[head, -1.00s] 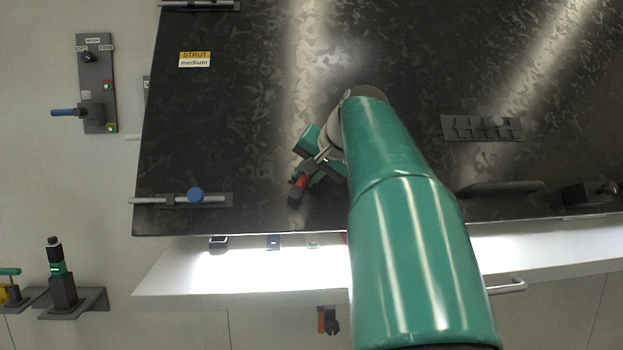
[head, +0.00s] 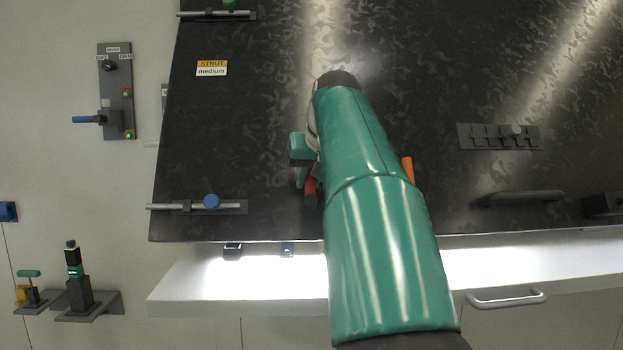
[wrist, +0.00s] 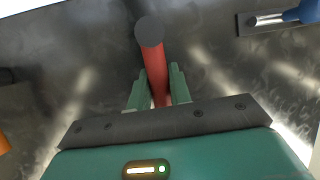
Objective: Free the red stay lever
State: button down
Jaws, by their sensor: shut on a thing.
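The red stay lever (wrist: 156,75) stands between my gripper's fingers in the wrist view, its dark round end pointing up the picture. My gripper (wrist: 159,84) is shut on its red part, one green finger on each side. In the head view a little of the red lever (head: 310,186) shows at the left of my arm, low on the dark panel (head: 250,120). My gripper (head: 302,165) is partly hidden there by my arm. The lever's base is hidden.
A bolt with a blue knob (head: 211,202) is at the panel's lower left. An orange part (head: 408,169) shows right of my arm. A slotted grey bracket (head: 499,136) and a dark handle (head: 520,197) are farther right. A lit white ledge (head: 200,280) runs below.

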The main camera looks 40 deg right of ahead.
jog(key=shift+a+f, duration=0.1)
jog(key=shift+f, duration=0.05)
jog(key=c, duration=1.3)
grip_release()
jog(key=shift+w, duration=0.1)
jog(key=shift+r, duration=0.2)
jog(key=v, duration=1.3)
jog(key=shift+s+r, duration=0.2)
jog(key=shift+s, duration=0.1)
jog(key=shift+a, duration=0.15)
